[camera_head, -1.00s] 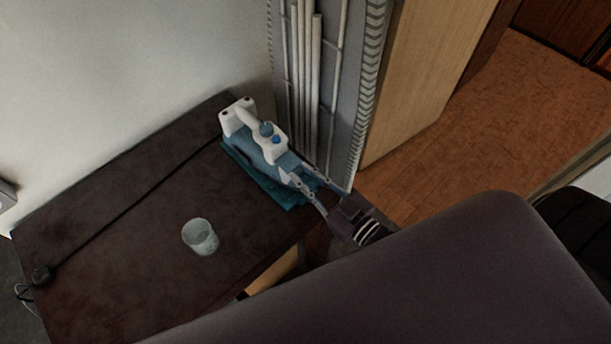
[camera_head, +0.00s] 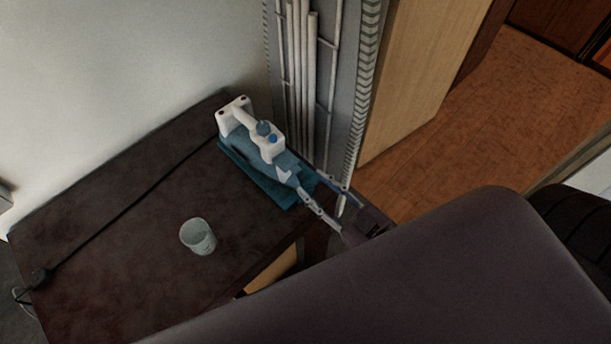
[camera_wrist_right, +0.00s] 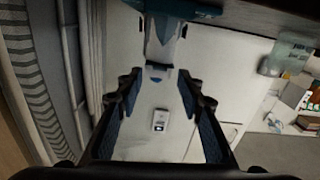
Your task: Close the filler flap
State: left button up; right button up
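A steam iron (camera_head: 262,140) with a white handle, a blue body and blue buttons is at the back right of the dark table, on a teal base (camera_head: 235,158). Its white front part (camera_head: 283,175) points toward my right gripper (camera_head: 308,181). The filler flap is too small to make out clearly. In the right wrist view, the iron's front (camera_wrist_right: 163,42) is at the top centre, just beyond the two spread fingers of the right gripper (camera_wrist_right: 160,78). The gripper is open with nothing between its fingers; I cannot tell whether a tip touches the iron. My left gripper is not in view.
A clear glass (camera_head: 198,236) stands on the table (camera_head: 120,240), left of the gripper; it also shows in the right wrist view (camera_wrist_right: 287,55). A black cord (camera_head: 125,210) runs across the table. Pipes (camera_head: 303,80) and a grey panel rise behind the iron.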

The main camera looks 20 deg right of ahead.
jog(key=v, duration=0.7)
dwell(0.4)
jog(key=s+d+f+m+g+h, duration=0.1)
jog(key=s+d+f+g+h, duration=0.15)
jog(key=f, duration=0.75)
jog(key=s+d+f+g+h, duration=0.1)
jog(key=s+f+g, duration=0.15)
jog(key=f, duration=0.85)
jog(key=s+d+f+m+g+h, duration=0.1)
jog(key=s+d+f+g, duration=0.15)
jog(key=f, duration=0.75)
jog(key=s+a+f+g+h, duration=0.1)
jog(key=s+a+f+g, duration=0.2)
jog(key=s+f+g, duration=0.5)
jog(key=s+f, duration=0.7)
jog(key=s, duration=0.2)
jog(key=shift+s+a+f+m, duration=0.15)
jog(key=shift+a+f+m, duration=0.15)
jog(key=shift+a, duration=0.1)
jog(key=shift+h, duration=0.25)
